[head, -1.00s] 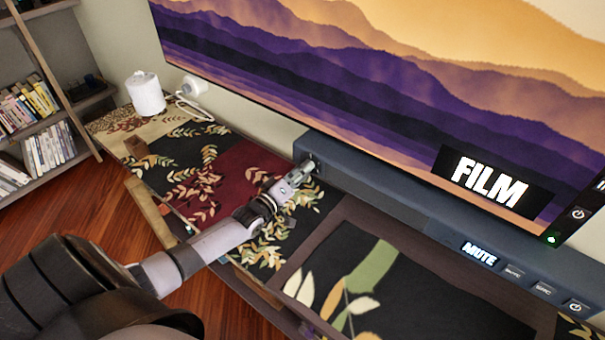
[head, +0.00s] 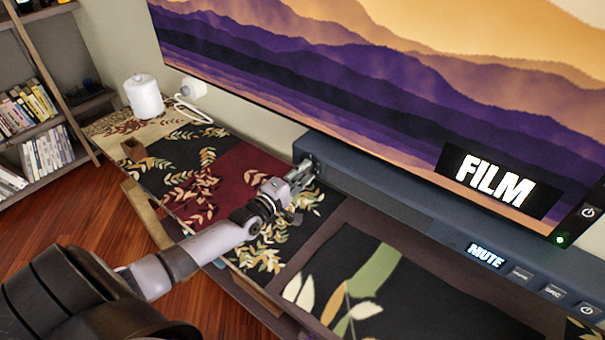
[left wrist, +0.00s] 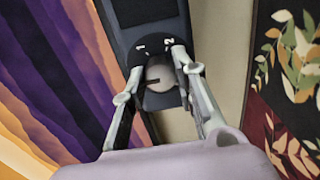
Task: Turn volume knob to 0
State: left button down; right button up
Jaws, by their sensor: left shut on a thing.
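The volume knob (left wrist: 160,76) is a round pale dial with a dark pointer mark, on the dark end of the soundbar (head: 390,195). Marks "1" and "2" show beside it in the left wrist view. My left gripper (head: 308,172) is at the soundbar's left end in the head view. In the left wrist view its two fingers (left wrist: 160,70) stand on either side of the knob, shut on it. The knob itself is hidden by the gripper in the head view. The soundbar's display (head: 486,256) reads "MUTE". My right gripper is not in view.
A large TV (head: 350,90) showing "FILM" hangs close above the soundbar. A patterned cabinet top (head: 215,180) lies below my left arm. A white cylinder (head: 144,97) stands at its far left, with bookshelves (head: 40,130) beyond.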

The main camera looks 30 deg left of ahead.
pick_arm(q)
jog(key=shift+f, duration=0.1)
dwell(0.3)
jog(key=c, duration=1.3)
grip_release()
jog(key=shift+s, duration=0.1)
jog(key=s, duration=0.8)
jog(key=s+a, duration=0.1)
jog(key=s, duration=0.2)
jog(key=shift+s, duration=0.4)
